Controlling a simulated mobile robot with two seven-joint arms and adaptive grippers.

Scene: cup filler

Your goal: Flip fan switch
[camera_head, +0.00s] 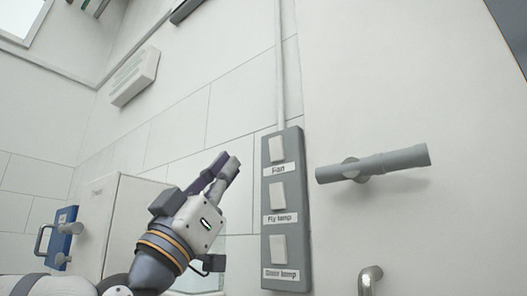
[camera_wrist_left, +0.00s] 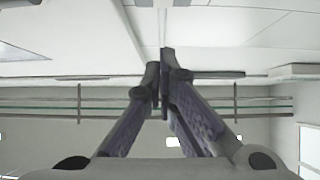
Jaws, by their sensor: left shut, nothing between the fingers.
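The fan switch (camera_head: 277,149) is the white top rocker on a grey switch panel (camera_head: 265,230) fixed upright to the wall, with the label "Fan" beneath it. Two more white rockers sit below, the fly lamp switch (camera_head: 277,196) and the door lamp switch (camera_head: 278,250). My left gripper (camera_head: 225,168) is to the left of the panel, pointing up and right, its tips a little left of and below the fan switch and looking apart from it. It is shut and empty. The left wrist view shows its fingers (camera_wrist_left: 160,68) close together, but no switch. My right gripper is not in view.
A grey cylindrical handle (camera_head: 400,160) juts out right of the panel. A curved metal handle (camera_head: 369,280) is below it. A white cabinet (camera_head: 130,215) and a blue fixture (camera_head: 62,235) stand at the left. A conduit (camera_head: 279,60) runs up from the panel.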

